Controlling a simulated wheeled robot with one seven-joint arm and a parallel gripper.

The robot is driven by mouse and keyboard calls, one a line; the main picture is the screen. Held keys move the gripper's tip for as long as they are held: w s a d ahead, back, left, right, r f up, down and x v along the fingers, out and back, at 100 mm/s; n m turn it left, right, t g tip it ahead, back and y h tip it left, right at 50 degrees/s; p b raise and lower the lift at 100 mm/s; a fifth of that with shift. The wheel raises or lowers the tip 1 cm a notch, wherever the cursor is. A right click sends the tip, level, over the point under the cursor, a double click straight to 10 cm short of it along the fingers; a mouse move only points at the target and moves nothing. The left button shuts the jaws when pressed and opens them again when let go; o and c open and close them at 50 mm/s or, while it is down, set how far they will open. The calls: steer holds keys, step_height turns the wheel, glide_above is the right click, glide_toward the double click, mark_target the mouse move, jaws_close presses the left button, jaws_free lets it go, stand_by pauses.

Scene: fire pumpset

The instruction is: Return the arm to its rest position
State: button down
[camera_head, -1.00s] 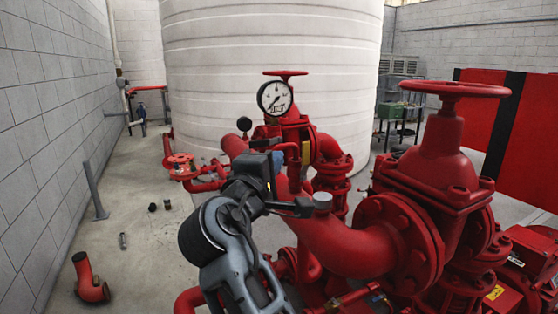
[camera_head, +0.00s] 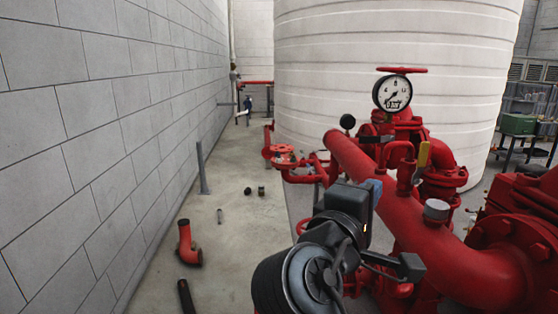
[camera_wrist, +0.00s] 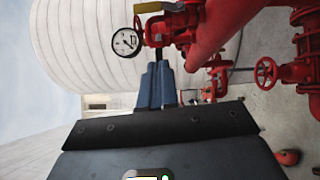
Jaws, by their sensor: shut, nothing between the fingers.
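My arm, grey and black, rises from the bottom of the head view in front of the red pipework. My gripper (camera_wrist: 156,84) shows in the wrist view as two blue-grey fingers side by side, shut with nothing held. In the head view its blue part (camera_head: 374,190) is just visible beyond the black wrist; the fingertips are hard to make out there. The gripper is in front of the big red pipe (camera_head: 415,232). A round white pressure gauge (camera_head: 392,93) stands above the pipework, and it also shows in the wrist view (camera_wrist: 126,42).
A white tank (camera_head: 385,50) stands behind the pumpset. A block wall (camera_head: 100,110) runs along the left. Loose red pipe elbow (camera_head: 189,245), a dark pipe (camera_head: 187,297) and small fittings lie on the floor. The floor strip between wall and pipes is otherwise mostly free.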

steer(key=s+d+f+n+t+y, duration=0.1)
steer(key=s+f+y, duration=0.25)
steer(key=f, duration=0.45)
steer(key=s+d+f+n+t+y, duration=0.1)
steer(key=s+f+y, duration=0.25)
steer(key=f, duration=0.55)
steer(key=s+f+m+g+y, duration=0.1)
steer(key=s+f+y, duration=0.2)
steer(key=s+f, duration=0.65)
steer(key=s+r+m, duration=0.2)
steer(key=s+m, duration=0.2)
steer(key=s, duration=0.4)
steer(key=s+d+r+m+y, duration=0.1)
steer(key=s+r+m, duration=0.1)
steer(key=s, duration=0.7)
steer(key=s+d+r+m+y, duration=0.1)
steer(key=s+r+m, duration=0.1)
steer(key=s+m, duration=0.3)
steer(key=s, duration=0.4)
steer(key=shift+s+r+m, duration=0.2)
steer(key=shift+r+m, duration=0.1)
steer(key=shift+r, duration=0.1)
steer(key=shift+d, duration=0.2)
